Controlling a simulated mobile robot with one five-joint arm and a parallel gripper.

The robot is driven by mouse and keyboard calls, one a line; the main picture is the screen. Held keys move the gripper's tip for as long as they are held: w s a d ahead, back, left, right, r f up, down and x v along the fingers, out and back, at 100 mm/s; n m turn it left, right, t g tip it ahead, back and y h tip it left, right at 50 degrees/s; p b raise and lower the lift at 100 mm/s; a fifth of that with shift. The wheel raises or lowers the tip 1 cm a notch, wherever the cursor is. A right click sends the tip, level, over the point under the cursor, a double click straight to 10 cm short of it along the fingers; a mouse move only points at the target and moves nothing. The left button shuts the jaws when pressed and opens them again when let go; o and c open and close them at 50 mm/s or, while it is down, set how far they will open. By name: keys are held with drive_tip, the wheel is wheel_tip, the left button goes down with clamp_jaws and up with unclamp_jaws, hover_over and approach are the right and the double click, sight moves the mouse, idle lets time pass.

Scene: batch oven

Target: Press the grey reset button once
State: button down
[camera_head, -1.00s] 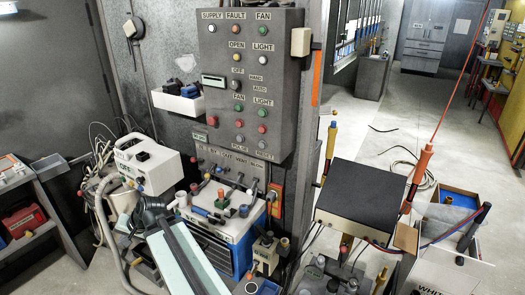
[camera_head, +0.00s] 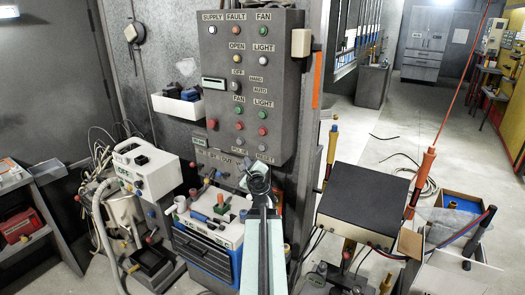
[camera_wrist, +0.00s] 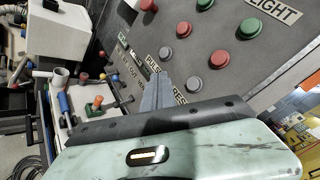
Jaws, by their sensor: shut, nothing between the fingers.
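The grey reset button (camera_head: 263,147) sits near the bottom right of the grey control panel (camera_head: 213,110), above its RESET label. In the wrist view the button (camera_wrist: 193,84) shows just right of my fingertips, its label partly hidden by my gripper. Another grey button (camera_wrist: 166,53), by the PULSE label, lies to its upper left. My gripper (camera_wrist: 158,78) is shut and empty, its fingers pointing up toward the panel between the two labels. In the head view my gripper (camera_head: 257,172) is just below the panel's lower edge. I cannot tell whether it touches the panel.
Red buttons (camera_wrist: 219,58) and green buttons are close above the reset button. A black-topped box (camera_head: 362,198) is to the right. The floor at the back right is mostly clear.

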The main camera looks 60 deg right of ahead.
sight(261, 151)
idle(0.3)
drive_tip(key=d, duration=0.8)
drive_tip(key=shift+d, duration=0.35)
drive_tip(key=shift+d, duration=0.1)
idle(1.6)
drive_tip(key=shift+d, duration=0.35)
drive_tip(key=shift+d, duration=0.45)
idle(0.5)
drive_tip(key=shift+a, duration=0.9)
